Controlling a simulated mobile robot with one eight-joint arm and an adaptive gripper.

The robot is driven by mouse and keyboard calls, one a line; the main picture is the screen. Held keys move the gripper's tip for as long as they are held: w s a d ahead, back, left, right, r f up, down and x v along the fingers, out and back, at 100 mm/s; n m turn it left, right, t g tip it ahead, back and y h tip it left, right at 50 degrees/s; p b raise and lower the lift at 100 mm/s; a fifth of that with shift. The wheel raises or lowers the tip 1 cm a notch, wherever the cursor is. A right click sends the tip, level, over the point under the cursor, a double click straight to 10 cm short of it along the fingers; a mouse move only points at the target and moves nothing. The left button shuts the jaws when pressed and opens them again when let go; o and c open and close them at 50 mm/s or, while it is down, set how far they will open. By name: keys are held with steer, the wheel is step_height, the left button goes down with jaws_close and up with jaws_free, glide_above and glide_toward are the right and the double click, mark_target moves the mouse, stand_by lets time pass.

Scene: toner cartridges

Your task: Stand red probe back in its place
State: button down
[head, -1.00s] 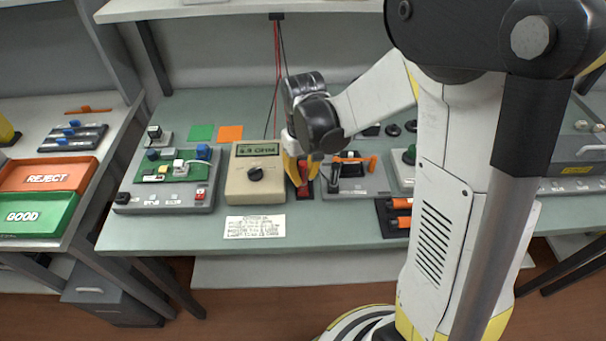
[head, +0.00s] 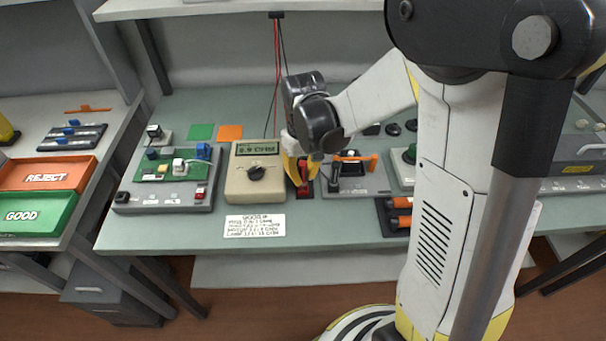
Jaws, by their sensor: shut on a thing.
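My gripper (head: 303,182) has yellow fingers and points down just right of the beige meter (head: 255,183). It is shut on the red probe (head: 303,168), of which only a little red shows between the fingers. A red block (head: 305,191), which looks like the probe's holder, sits directly below the fingertips. I cannot tell whether the probe's tip is inside it. A black probe (head: 334,180) stands just to the right of it.
A grey fixture with a green board (head: 180,170) is left of the meter. A grey fixture with an orange-handled part (head: 357,185) stands close on the right. A printed card (head: 254,226) lies in front. Red and black cables (head: 277,75) hang behind.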

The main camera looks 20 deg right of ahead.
steer(key=shift+f+b, duration=0.5)
steer(key=shift+f, duration=0.15)
steer(key=c, duration=1.3)
jaws_free()
step_height(320, 180, up, 12)
steer(key=shift+r, duration=0.1)
steer(key=s+r+m+t, duration=0.2)
steer(key=s+t, duration=0.5)
steer(key=s, duration=0.5)
steer(key=shift+s+r, duration=0.4)
steer(key=shift+r, duration=0.2)
